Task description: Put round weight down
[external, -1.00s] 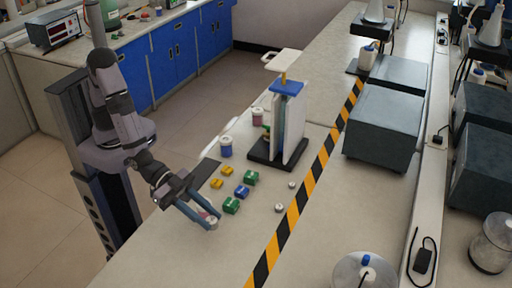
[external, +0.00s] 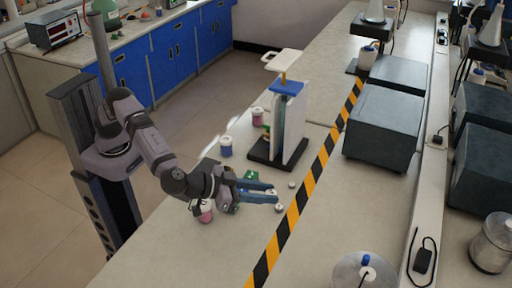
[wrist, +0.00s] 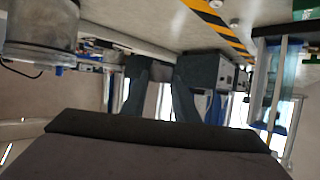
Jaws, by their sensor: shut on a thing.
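My gripper (external: 275,194) reaches out sideways, low over the bench, with its blue-grey fingers pointing right toward the striped tape. It is shut on a small, pale round weight (external: 271,191) at the fingertips, mostly hidden by the fingers. I cannot tell whether the weight touches the bench. Two other small metal weights stand on the bench close to the fingertips, one just beyond (external: 291,184) and one just in front (external: 278,208). In the wrist view the bench is at the top, and the fingers (wrist: 160,85) show; the held weight is not clear there.
A pink jar (external: 205,212) stands just below my wrist. A blue jar (external: 226,148) and a dark-based stand with upright plates (external: 289,120) are behind. Coloured blocks, including a green one (external: 250,175), are partly hidden by my gripper. The near bench is clear.

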